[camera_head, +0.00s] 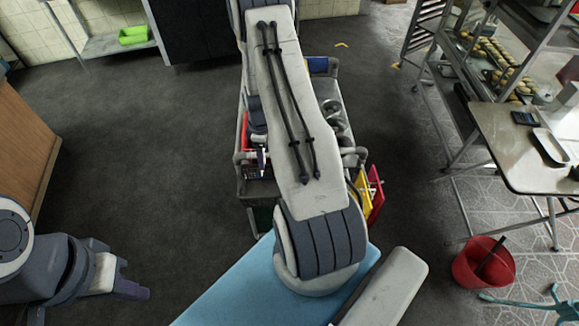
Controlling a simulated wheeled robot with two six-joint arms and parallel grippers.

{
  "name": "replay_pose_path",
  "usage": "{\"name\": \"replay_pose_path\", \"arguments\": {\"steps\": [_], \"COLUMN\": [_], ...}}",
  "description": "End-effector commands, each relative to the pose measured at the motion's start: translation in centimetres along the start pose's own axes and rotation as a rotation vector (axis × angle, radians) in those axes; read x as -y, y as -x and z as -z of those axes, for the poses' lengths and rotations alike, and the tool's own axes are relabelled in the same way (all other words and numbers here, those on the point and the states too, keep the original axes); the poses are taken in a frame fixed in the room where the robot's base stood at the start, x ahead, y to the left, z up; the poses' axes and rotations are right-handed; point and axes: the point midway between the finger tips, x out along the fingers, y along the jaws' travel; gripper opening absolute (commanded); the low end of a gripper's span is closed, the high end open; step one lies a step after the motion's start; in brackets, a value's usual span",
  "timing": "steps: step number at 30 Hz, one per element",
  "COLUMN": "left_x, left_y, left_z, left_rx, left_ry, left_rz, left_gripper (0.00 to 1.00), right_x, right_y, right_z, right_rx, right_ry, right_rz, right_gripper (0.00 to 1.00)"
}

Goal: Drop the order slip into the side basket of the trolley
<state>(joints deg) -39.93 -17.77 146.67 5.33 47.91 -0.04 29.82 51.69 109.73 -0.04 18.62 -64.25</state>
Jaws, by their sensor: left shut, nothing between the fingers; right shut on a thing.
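The trolley (333,92) stands ahead at the centre, largely hidden under my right forearm. A grey tray-like part (258,190) shows at its near left; I cannot tell whether this is the side basket. My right gripper (262,160) shows only in small part, at the left edge of the forearm over the trolley. It is shut on a small pale piece, apparently the order slip (261,152), mostly hidden. My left gripper (130,290) is low at the left, shut and empty, well apart from the trolley.
Yellow (364,190) and red (376,192) boards hang at the trolley's right. A table (505,155), a rack with baked goods and a red bucket (483,262) stand at right. A wooden counter (25,140) is at left. The dark floor between counter and trolley is clear.

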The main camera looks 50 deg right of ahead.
Motion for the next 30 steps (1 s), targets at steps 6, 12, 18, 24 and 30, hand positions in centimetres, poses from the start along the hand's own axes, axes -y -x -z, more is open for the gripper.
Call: {"name": "replay_pose_path", "arguments": {"steps": [6,12,18,24,30], "left_x": [0.2,0.2,0.2,0.2,0.2], "left_y": [-2.4,-3.5,-3.4,-3.4,-3.5], "left_z": [-0.1,-0.2,-0.2,-0.2,-0.2], "left_rx": [0.0,0.0,0.0,0.0,0.0], "left_ry": [0.003,0.003,0.003,0.003,0.003], "left_rz": [0.0,0.0,0.0,0.0,0.0], "left_gripper": [0.0,0.0,0.0,0.0,0.0], "right_x": [-0.1,-0.1,-0.1,-0.1,-0.1], "right_y": [-3.1,-4.7,-4.7,-4.7,-4.6], "right_z": [-0.1,-0.1,-0.2,-0.1,-0.1], "right_rx": [0.0,0.0,0.0,0.0,0.0], "right_ry": [-0.002,-0.002,-0.003,-0.002,-0.002], "right_rz": [0.0,0.0,-0.001,-0.001,-0.001], "right_gripper": [0.25,0.25,0.25,1.0,1.0]}}
